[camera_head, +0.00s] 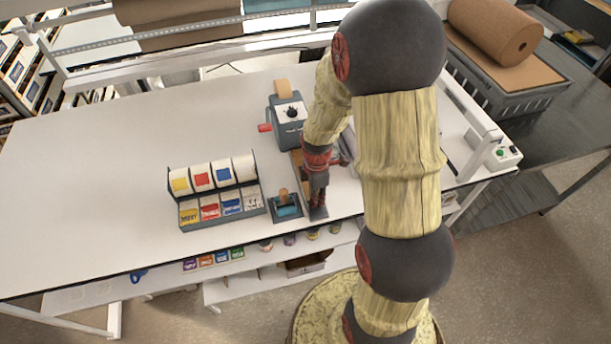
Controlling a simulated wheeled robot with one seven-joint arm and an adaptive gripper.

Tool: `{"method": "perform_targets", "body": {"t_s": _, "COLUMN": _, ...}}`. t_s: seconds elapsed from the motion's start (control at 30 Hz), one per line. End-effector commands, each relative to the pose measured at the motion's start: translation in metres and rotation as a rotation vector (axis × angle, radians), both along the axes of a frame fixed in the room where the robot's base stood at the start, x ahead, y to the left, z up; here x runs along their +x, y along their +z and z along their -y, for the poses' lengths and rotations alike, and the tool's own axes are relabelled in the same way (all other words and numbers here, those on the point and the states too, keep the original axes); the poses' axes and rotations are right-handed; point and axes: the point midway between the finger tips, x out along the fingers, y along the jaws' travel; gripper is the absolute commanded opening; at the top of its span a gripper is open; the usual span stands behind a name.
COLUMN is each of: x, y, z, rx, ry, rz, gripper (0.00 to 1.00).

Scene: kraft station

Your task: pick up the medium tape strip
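My gripper (318,197) points down low over the table (100,180), just right of the stamp pad. Its fingers are small and dark, so I cannot tell whether they are open or shut, or whether they hold anything. A narrow dark tray (317,213) with a brown part (299,166) lies under and beside the gripper, partly hidden by it. I cannot make out the medium tape strip as a separate piece. A grey tape dispenser (288,125) with a tan roll on top and a red handle stands behind the gripper.
A rack of label rolls (215,190) stands on the left. A blue stamp pad (287,209) with a wooden-handled stamp lies by the front edge. A white sealer (480,130) is at the right end. The table's left part is clear.

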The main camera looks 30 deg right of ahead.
Motion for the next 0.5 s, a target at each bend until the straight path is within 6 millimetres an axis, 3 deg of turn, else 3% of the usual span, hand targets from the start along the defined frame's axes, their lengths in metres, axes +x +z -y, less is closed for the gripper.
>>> {"method": "perform_targets", "body": {"t_s": 0.17, "x": 0.0002, "y": 0.0003, "z": 0.0001, "rx": 0.000, "ry": 0.000, "rz": 0.000, "gripper": 0.23}}
{"method": "perform_targets", "body": {"t_s": 0.5, "x": 0.0002, "y": 0.0005, "z": 0.0001, "rx": 0.000, "ry": 0.000, "rz": 0.000, "gripper": 0.04}}
